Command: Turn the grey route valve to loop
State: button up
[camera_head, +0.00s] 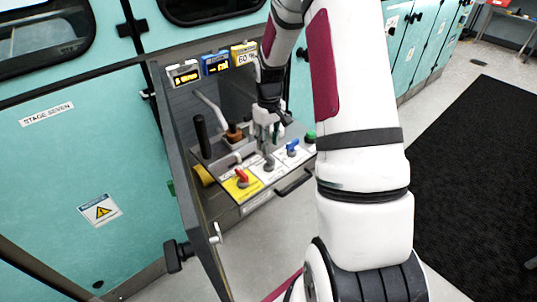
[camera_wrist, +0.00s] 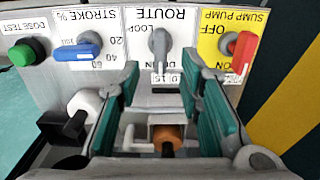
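The grey route valve (camera_wrist: 159,46) is on the white ROUTE plate (camera_wrist: 180,22), upside down in the wrist view. Its narrow handle lies along the picture's vertical. The word LOOP shows left of it. The valve also shows in the head view (camera_head: 269,164), just below my gripper (camera_head: 267,140). In the wrist view my gripper (camera_wrist: 161,75) is open, its green-padded fingers apart on either side of the valve's line. The handle shows in the gap just beyond the tips, and I see no finger touching it.
The red sump pump switch (camera_wrist: 241,51) is right of the valve in the wrist view; the blue stroke knob (camera_wrist: 78,51) and green button (camera_wrist: 27,52) are left. An orange knob (camera_wrist: 166,137) lies between the fingers' bases. A black lever (camera_head: 201,136) stands left in the head view.

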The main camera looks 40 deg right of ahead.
aim_at(269, 155)
jog(key=shift+f, duration=2.8)
jog(key=shift+c, duration=0.3)
grip_shut()
